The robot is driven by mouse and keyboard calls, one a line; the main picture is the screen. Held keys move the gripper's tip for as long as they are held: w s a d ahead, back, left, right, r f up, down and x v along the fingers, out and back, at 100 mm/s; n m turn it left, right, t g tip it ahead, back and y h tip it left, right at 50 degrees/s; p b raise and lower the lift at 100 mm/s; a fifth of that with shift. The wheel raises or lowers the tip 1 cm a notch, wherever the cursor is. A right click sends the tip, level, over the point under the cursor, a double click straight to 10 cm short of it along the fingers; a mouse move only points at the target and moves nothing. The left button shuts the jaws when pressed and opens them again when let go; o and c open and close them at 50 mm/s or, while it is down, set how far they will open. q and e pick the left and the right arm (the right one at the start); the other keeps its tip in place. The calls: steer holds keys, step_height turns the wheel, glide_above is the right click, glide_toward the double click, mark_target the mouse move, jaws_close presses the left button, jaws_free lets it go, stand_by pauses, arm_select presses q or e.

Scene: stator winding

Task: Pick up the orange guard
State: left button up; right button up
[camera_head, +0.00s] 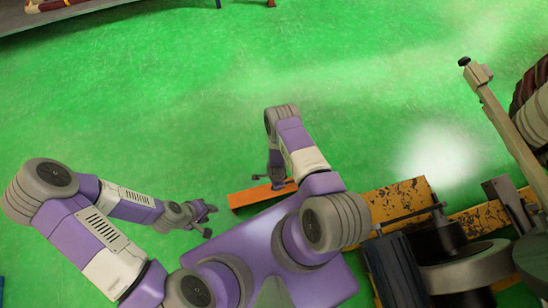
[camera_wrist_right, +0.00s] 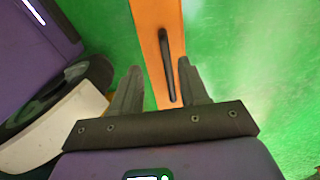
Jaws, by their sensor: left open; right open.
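The orange guard (camera_head: 248,198) is a long flat orange piece on the green floor, partly hidden in the head view by my right arm and body. In the right wrist view the guard (camera_wrist_right: 149,22) runs up the middle, with a dark bar-like handle (camera_wrist_right: 167,68) on its face. My right gripper (camera_wrist_right: 158,66) is open, and the handle appears between its fingers, closer to the right one; I cannot tell how far beyond the fingertips it lies. In the head view my right gripper (camera_head: 268,181) is over the guard. My left gripper (camera_head: 209,220) is open and empty, left of the guard.
A yellow, worn machine base (camera_head: 398,197) with a dark motor-like block (camera_head: 394,270) and a grey machine arm (camera_head: 508,128) stands at the right. A shelf or table edge (camera_head: 60,16) is at the top left. The green floor between is clear.

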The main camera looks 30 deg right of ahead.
mark_target(275, 193)
steer(key=f+b, duration=0.1)
steer(key=f, duration=0.1)
steer(key=f+b, duration=0.1)
steer(key=f, duration=0.2)
steer(key=f+b, duration=0.2)
steer(key=shift+w+f, duration=0.25)
steer(key=shift+w, duration=0.15)
jaws_close()
